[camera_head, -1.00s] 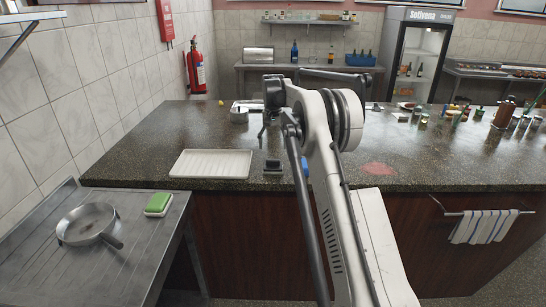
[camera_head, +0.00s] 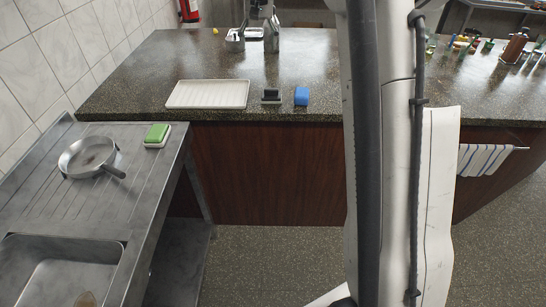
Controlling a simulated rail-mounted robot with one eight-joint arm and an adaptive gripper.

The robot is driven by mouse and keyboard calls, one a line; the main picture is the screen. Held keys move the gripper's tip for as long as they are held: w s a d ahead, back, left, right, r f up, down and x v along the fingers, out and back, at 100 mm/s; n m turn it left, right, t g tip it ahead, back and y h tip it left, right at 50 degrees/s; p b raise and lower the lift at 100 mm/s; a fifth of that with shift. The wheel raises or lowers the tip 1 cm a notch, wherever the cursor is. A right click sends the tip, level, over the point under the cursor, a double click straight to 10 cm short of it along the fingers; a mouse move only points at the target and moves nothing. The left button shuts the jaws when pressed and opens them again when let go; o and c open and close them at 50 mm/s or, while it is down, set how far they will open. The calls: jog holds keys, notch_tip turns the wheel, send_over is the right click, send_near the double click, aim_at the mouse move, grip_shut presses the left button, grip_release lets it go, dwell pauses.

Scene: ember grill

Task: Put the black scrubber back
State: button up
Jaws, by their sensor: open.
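The black scrubber (camera_head: 271,95) sits upright on the dark stone counter, near its front edge. A white ribbed tray (camera_head: 208,94) lies just left of it, and a blue block (camera_head: 302,96), perhaps a sponge, stands just right of it. My gripper (camera_head: 258,22) is at the top edge of the view, partly cut off. Its fingers are apart and empty, pointing down over the back part of the counter, beyond the scrubber and apart from it.
Small metal containers (camera_head: 235,41) stand near my gripper. At left, a steel drainboard holds a pan (camera_head: 89,157) and a green-and-white sponge (camera_head: 157,135), with a sink (camera_head: 62,265) in front. Bottles (camera_head: 513,47) crowd the counter's right end. My arm hides the middle right.

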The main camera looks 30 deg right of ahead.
jog(key=s+a+r+n+t, duration=0.15)
jog(key=s+a, duration=0.35)
jog(key=s, duration=0.5)
jog(key=s+a+r+n+t, duration=0.1)
jog(key=s+a+r, duration=0.3)
jog(key=s, duration=0.6)
jog(key=s+a+f+t, duration=0.1)
jog(key=s+a+f, duration=0.1)
jog(key=s+f, duration=0.2)
jog(key=s+a+f+n, duration=0.1)
jog(key=s+f, duration=0.3)
jog(key=s, duration=0.6)
jog(key=s+a+f+t, duration=0.1)
jog(key=s+a+f, duration=0.3)
jog(key=s, duration=0.3)
jog(key=shift+f+n+t, duration=0.15)
jog(key=shift+n+t, duration=0.2)
notch_tip(320, 180, down, 4)
jog(key=b, duration=0.3)
jog(key=shift+b, duration=0.4)
